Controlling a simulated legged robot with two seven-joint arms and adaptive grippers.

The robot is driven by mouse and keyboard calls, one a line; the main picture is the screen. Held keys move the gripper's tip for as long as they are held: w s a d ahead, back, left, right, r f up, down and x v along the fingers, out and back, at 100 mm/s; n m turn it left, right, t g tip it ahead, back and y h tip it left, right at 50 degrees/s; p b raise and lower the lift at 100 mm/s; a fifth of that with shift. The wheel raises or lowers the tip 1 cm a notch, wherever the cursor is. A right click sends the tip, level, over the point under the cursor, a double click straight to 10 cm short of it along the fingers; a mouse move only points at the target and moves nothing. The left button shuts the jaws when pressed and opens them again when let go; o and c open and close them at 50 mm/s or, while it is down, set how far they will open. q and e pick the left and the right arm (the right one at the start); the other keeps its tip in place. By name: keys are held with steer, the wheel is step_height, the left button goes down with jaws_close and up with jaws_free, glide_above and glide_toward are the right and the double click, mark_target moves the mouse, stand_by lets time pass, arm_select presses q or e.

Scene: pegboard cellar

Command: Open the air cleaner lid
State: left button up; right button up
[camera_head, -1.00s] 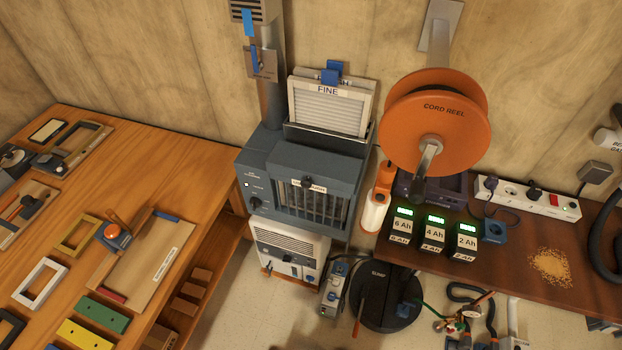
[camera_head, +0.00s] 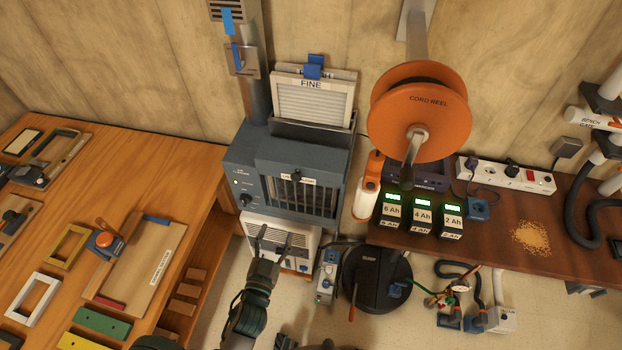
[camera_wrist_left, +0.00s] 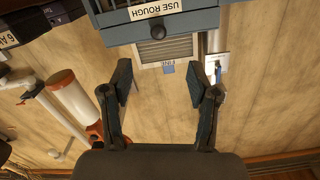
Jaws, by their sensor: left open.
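The air cleaner (camera_head: 240,160) is a blue-grey box against the wall, on a white unit. Its front has a lid panel with a dark barred window, a label and a dark round knob (camera_head: 297,177). In the left wrist view the knob (camera_wrist_left: 157,32) shows beside the label "USE ROUGH". The lid looks shut. My left gripper (camera_head: 274,234) is open and empty, with its fingers spread below the lid, in front of the white unit. In the left wrist view its fingertips (camera_wrist_left: 161,80) stand apart, with the knob beyond them. My right gripper is not clearly seen.
Filter panels marked "FINE" (camera_head: 311,98) stand in a holder behind the cleaner. An orange cord reel (camera_head: 420,112) and an orange-and-white bottle (camera_head: 368,187) are on the right. A wooden bench (camera_head: 185,185) lies left. A round black sump (camera_head: 374,280) is on the floor.

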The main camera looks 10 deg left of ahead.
arm_select(q)
steer(key=r, duration=0.2)
steer(key=p, duration=0.1)
glide_toward(295, 179)
steer(key=w, duration=0.8)
steer(key=shift+f, duration=0.2)
steer(key=shift+w+d, duration=0.15)
steer(key=shift+w, duration=0.4)
steer(key=shift+d, duration=0.15)
arm_select(e)
steer(key=s, duration=0.1)
steer(key=s+f, duration=0.1)
steer(key=s+d, duration=0.1)
steer(key=shift+s+f, duration=0.4)
arm_select(q)
steer(key=c, duration=1.1)
jaws_close()
arm_select(e)
steer(key=shift+r, duration=0.1)
